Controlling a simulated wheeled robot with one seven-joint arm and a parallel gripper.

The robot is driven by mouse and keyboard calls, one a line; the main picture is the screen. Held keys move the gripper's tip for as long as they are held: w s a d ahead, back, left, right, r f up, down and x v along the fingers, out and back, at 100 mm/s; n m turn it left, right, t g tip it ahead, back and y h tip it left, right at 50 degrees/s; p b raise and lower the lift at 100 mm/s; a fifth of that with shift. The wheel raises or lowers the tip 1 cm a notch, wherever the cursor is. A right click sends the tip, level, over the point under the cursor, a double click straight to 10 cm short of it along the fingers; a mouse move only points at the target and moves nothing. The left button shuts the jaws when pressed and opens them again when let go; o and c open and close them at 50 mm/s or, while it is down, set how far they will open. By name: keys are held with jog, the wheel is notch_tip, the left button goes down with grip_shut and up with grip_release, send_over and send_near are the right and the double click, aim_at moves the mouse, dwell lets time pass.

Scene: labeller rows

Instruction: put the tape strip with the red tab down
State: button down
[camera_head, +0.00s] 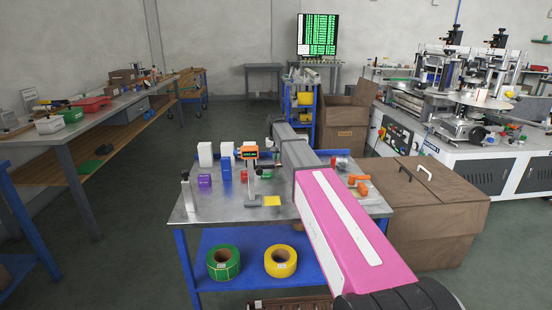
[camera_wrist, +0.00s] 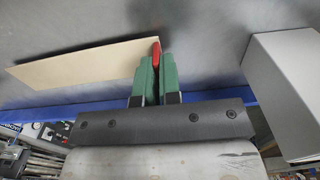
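The tape strip (camera_wrist: 85,63) is a long beige piece that stretches left from my gripper in the wrist view. Its red tab (camera_wrist: 156,50) is between the green fingers of my gripper (camera_wrist: 157,68), which are shut on it. The grey metal tabletop (camera_wrist: 200,30) is behind the strip; I cannot tell whether the strip touches it. In the head view my own arm hides the gripper and strip over the blue-framed table (camera_head: 215,213).
A light grey block (camera_wrist: 285,90) stands close right of my gripper in the wrist view. On the table are white boxes (camera_head: 205,154), purple blocks (camera_head: 204,180), an orange-topped stand (camera_head: 249,154) and a yellow square (camera_head: 271,200). A brown chest (camera_head: 440,205) stands right.

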jog(key=shift+f, duration=0.25)
jog(key=c, duration=1.3)
grip_release()
notch_tip(320, 180, up, 13)
jog(key=shift+f, duration=0.2)
